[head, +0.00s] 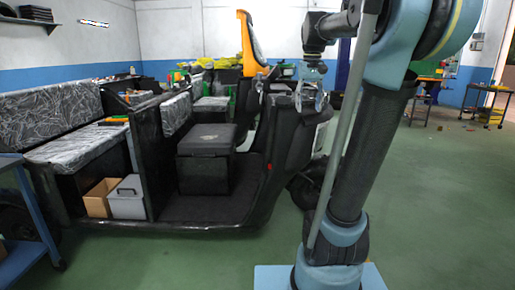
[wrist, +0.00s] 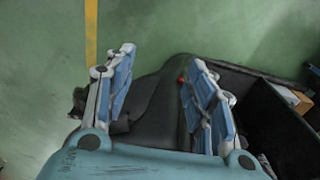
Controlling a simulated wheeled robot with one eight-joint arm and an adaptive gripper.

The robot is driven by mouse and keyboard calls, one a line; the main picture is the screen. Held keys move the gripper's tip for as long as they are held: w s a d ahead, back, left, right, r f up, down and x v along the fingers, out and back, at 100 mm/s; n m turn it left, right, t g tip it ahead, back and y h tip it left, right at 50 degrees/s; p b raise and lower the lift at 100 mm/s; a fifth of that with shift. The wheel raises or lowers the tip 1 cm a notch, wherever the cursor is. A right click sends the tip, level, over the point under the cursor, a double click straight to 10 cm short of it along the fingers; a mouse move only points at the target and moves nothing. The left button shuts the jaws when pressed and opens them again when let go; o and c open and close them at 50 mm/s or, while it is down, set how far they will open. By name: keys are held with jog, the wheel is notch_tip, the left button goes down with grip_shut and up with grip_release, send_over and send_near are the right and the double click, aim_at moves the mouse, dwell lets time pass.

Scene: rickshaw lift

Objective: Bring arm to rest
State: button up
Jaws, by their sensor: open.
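My gripper (head: 311,98) hangs at the end of my arm in the upper middle of the head view, in front of the rickshaw's dark front panel. In the wrist view my gripper (wrist: 160,85) points down, its two blue fingers spread apart with nothing between them. Below the fingers are the dark front of the rickshaw (wrist: 155,110) and the green floor. My blue and black arm stands upright at the right of the head view, bent over at the top. It hides part of the room behind it.
The black rickshaw (head: 210,207) with grey patterned seats fills the left and middle. A cardboard box (head: 98,198) and a grey box (head: 127,197) sit in it. A blue cart (head: 30,230) stands at the left edge. Tables (head: 488,105) stand at the back right. The green floor at right is clear.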

jog(key=s+f, duration=1.1)
jog(key=f, duration=0.4)
jog(key=s+f+t, duration=0.1)
jog(key=s+f, duration=1.1)
jog(key=f, duration=0.4)
jog(key=shift+s, duration=0.15)
